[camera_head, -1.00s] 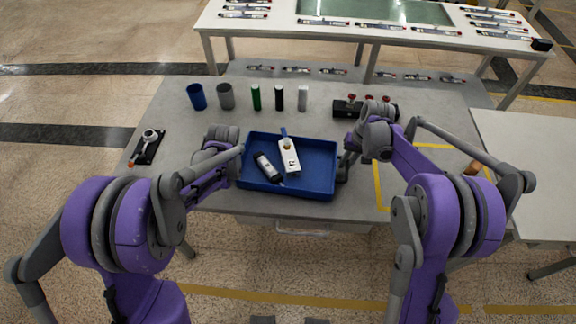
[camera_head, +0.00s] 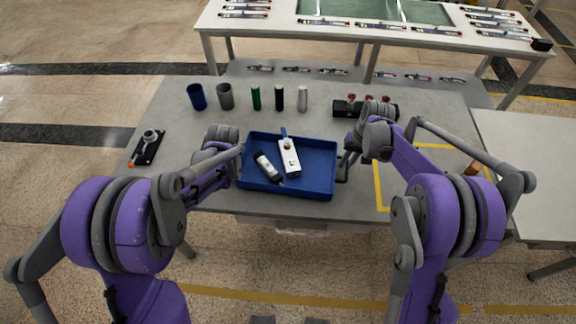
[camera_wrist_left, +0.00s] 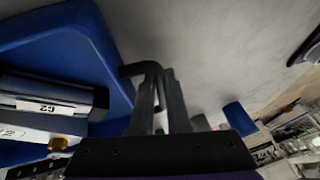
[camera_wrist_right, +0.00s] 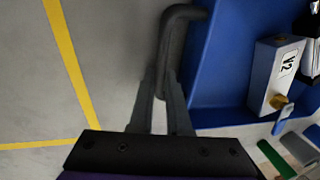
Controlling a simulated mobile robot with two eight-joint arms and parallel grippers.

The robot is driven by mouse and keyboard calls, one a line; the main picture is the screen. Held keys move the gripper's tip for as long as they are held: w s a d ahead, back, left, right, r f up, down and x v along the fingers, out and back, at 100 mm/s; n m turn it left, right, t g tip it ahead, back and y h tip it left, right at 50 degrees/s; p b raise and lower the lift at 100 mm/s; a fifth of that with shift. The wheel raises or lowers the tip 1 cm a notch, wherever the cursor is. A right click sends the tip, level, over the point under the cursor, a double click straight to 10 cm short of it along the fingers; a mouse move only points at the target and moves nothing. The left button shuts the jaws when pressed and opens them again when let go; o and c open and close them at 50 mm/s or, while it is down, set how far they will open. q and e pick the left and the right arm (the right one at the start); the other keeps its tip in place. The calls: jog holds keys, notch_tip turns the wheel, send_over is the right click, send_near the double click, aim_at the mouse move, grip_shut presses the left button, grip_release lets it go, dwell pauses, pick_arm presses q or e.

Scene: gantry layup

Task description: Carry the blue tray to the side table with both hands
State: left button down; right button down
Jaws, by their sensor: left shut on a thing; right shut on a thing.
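The blue tray (camera_head: 315,172) is level over the front middle of the grey table; I cannot tell whether it touches the tabletop. It holds a white labelled block (camera_head: 289,158) and a smaller dark-and-white block (camera_head: 267,167). My left gripper (camera_head: 240,151) is at the tray's left side, shut on a dark handle (camera_wrist_left: 140,68) in the left wrist view. My right gripper (camera_head: 346,162) is at the right side, shut on the other dark handle (camera_wrist_right: 176,35) in the right wrist view. The pale side table (camera_head: 530,150) stands at the right.
The grey table (camera_head: 165,185) has several cups and cylinders (camera_head: 256,98) behind the tray. A black block with red-topped pieces (camera_head: 345,108) is at the back right, and a dark stand (camera_head: 148,148) at the left. Yellow tape (camera_head: 378,185) marks the right part. A long bench (camera_head: 285,32) is behind.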

dwell(0.3)
